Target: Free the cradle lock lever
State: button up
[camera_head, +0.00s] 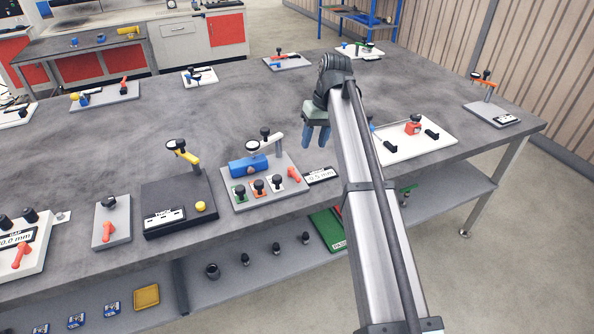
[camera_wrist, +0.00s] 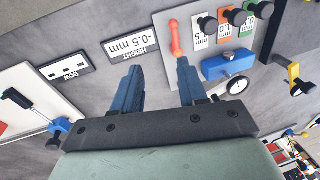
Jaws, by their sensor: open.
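A red-orange lever (camera_head: 294,174) sits at the right front of a light grey plate (camera_head: 290,196), beside a blue block (camera_head: 245,168) and several black knobs. No label names it as the cradle lock lever. In the wrist view the lever (camera_wrist: 176,38) shows just beyond the right fingertip, outside the gap between the fingers. My gripper (camera_head: 317,136) is open and empty, with blue fingers pointing down, behind and right of the lever in the head view. The fingers (camera_wrist: 159,70) show apart in the wrist view, with bare table between them. Whether a fingertip touches the lever cannot be told.
A dial gauge on a post (camera_head: 278,143) rises over the blue block. A "-0.5 mm" height display (camera_head: 320,176) lies right of the plate. A white board (camera_head: 425,146) with a red part is to the right; a dark plate (camera_head: 180,205) with a yellow post is left.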

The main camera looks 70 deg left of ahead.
aim_at(296, 174)
jog(key=shift+h, duration=0.4)
jog(key=s+f, duration=0.1)
jog(key=f, duration=0.2)
jog(key=s+a+f, duration=0.1)
jog(key=s+f, duration=0.1)
jog(key=f, duration=0.2)
jog(key=s+f, duration=0.1)
jog(key=f, duration=0.3)
jog(key=shift+s+a, duration=0.15)
jog(key=shift+s, duration=0.25)
grip_shut()
jog(key=shift+n, duration=0.3)
